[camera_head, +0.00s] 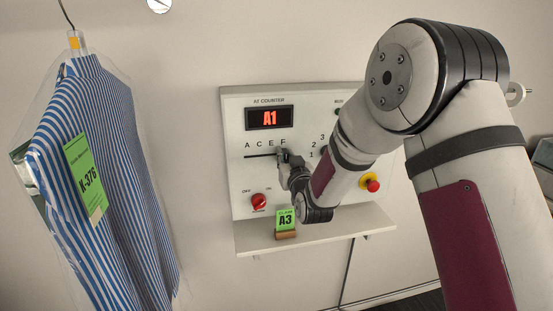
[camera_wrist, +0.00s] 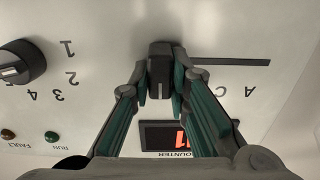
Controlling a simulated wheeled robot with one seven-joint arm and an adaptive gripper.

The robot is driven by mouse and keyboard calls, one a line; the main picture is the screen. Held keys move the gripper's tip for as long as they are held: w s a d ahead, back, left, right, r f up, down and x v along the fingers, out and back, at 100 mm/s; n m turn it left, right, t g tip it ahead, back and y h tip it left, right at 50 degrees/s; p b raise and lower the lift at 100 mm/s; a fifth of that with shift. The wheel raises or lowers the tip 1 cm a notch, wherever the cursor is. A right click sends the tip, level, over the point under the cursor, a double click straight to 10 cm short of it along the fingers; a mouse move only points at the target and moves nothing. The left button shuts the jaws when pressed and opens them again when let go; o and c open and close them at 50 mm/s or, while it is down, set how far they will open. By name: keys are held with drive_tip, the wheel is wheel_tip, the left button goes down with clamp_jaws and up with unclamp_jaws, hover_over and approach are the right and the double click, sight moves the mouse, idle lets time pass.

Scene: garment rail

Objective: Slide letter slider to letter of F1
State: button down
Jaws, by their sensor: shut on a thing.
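The letter slider (camera_wrist: 160,68) is a dark block in the wrist view, with my gripper's two fingers (camera_wrist: 160,88) shut on its sides. In the head view my gripper (camera_head: 283,156) is at the right end of the slot (camera_head: 260,156), just below the letter F (camera_head: 283,142). The letters A, C, E and F run left to right above the slot. The wrist view is upside down and shows A and C, with E and F hidden by my gripper. The red display (camera_head: 269,118) reads A1.
The control panel (camera_head: 236,180) also has a red OFF/ON knob (camera_head: 258,201), a number dial (camera_wrist: 20,62) and a red button on yellow (camera_head: 371,183). A green A3 card (camera_head: 286,219) stands on the shelf (camera_head: 330,228) below. A bagged striped shirt (camera_head: 95,180) hangs at left.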

drive_tip(key=c, duration=1.5)
unclamp_jaws()
drive_tip(key=shift+w+d, duration=0.1)
drive_tip(key=shift+d, duration=0.3)
drive_tip(key=shift+a, duration=0.1)
drive_tip(key=v, duration=1.2)
drive_tip(key=shift+r, duration=0.1)
